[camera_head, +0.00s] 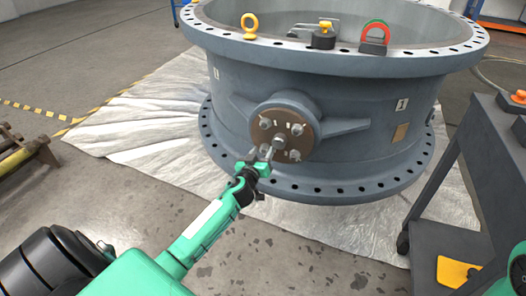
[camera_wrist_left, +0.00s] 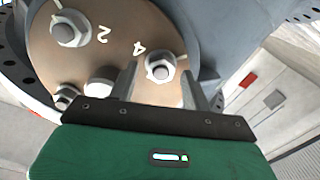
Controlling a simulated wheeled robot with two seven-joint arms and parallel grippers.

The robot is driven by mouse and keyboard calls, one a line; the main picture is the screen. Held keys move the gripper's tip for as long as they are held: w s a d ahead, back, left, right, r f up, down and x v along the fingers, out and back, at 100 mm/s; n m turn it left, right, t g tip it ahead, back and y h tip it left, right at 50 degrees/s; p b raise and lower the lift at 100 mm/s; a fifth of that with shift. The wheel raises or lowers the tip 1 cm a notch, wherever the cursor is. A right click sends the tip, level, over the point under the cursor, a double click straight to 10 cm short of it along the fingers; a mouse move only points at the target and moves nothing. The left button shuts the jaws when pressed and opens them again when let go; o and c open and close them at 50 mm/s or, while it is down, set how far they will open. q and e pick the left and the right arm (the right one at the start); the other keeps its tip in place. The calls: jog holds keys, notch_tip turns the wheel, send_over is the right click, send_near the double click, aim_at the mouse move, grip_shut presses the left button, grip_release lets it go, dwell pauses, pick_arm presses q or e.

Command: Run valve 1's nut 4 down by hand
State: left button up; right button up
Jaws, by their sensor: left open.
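Valve 1 (camera_head: 345,95) is a large grey ring body with a label "1" on its side. Its round brown plate (camera_head: 303,140) carries several bolts with nuts. In the left wrist view, nut 4 (camera_wrist_left: 160,68) is a silver hex nut on a bolt end, beside the painted "4". My left gripper (camera_head: 270,152) is at the plate, open. In the left wrist view its two fingers (camera_wrist_left: 160,92) stand left and right of nut 4, with gaps visible. I cannot tell how deep they reach around it. My right gripper is not in view.
Another nut (camera_wrist_left: 71,28) sits beside the painted "2", and more nuts are at the plate's lower left. A dark cart (camera_head: 490,125) stands at the right. A yellow eyebolt (camera_head: 249,25) and a red-green shackle (camera_head: 375,35) are on the top flange. Crumpled sheeting covers the floor.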

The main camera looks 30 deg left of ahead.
pick_arm(q)
jog(key=c, duration=1)
